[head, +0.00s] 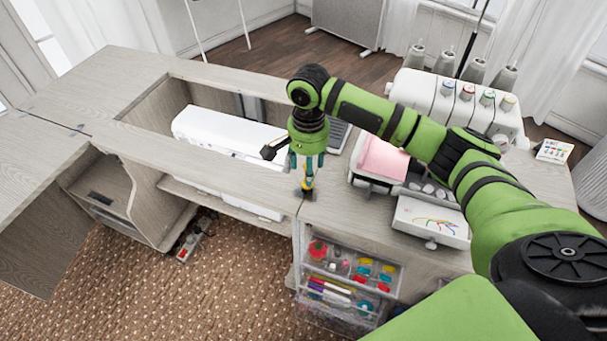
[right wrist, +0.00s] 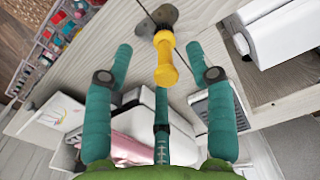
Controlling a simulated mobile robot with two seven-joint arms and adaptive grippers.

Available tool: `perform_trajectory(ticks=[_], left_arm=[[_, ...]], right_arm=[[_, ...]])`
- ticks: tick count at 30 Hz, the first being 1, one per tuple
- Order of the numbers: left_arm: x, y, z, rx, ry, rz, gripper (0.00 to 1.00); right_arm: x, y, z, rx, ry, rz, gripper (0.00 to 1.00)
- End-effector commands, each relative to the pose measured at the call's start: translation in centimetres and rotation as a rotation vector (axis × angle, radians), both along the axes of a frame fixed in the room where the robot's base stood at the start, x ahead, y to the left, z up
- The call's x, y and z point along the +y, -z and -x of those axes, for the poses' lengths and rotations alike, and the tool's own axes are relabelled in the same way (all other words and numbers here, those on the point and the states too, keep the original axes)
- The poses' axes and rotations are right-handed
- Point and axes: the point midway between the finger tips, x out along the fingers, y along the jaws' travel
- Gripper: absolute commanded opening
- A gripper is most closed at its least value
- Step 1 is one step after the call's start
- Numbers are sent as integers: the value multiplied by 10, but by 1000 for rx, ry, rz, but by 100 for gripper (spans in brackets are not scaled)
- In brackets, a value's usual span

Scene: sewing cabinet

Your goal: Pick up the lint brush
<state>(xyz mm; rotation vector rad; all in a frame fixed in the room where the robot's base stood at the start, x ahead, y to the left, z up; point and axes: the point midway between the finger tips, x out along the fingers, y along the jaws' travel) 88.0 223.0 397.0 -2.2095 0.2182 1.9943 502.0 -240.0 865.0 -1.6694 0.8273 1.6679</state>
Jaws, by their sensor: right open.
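The lint brush appears to be the small yellow-handled object (head: 308,183) at the cabinet top's front edge, directly below my right gripper (head: 307,166). In the right wrist view the yellow handle (right wrist: 166,62) lies between the spread teal fingers of my right gripper (right wrist: 160,50). The fingers are open with gaps on both sides of the handle. A dark grey piece sits at its far end; I cannot tell if it belongs to the brush or is a hinge. My left gripper is not in view.
A white sewing machine (head: 217,135) lies in the cabinet recess to the left. A serger (head: 458,103) with thread cones and a machine with pink cloth (head: 382,158) stand to the right. A clear drawer unit (head: 345,279) with sewing supplies is below the front edge.

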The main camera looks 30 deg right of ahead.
Motion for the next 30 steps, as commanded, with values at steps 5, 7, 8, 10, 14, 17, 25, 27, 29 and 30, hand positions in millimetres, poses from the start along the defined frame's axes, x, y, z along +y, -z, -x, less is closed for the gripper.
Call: perform_trajectory(ticks=[5,7,8,10,14,17,25,27,29,30], left_arm=[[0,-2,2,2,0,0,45],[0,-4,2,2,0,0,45],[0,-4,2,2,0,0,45],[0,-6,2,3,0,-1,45],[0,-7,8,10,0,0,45],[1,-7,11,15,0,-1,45],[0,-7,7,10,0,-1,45],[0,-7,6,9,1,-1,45],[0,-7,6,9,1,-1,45],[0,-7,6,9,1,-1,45]], right_arm=[[-1,17,1,2,0,2,56],[-1,24,0,1,0,2,56],[-2,28,0,2,0,3,56],[-3,38,1,2,0,2,56],[-3,58,1,2,-2,1,56],[-4,67,0,-2,-3,1,56],[-3,70,0,-3,-4,1,56],[-3,70,0,-3,-4,1,28],[-3,70,0,-3,-4,1,4],[-3,70,0,-3,-4,1,0]])
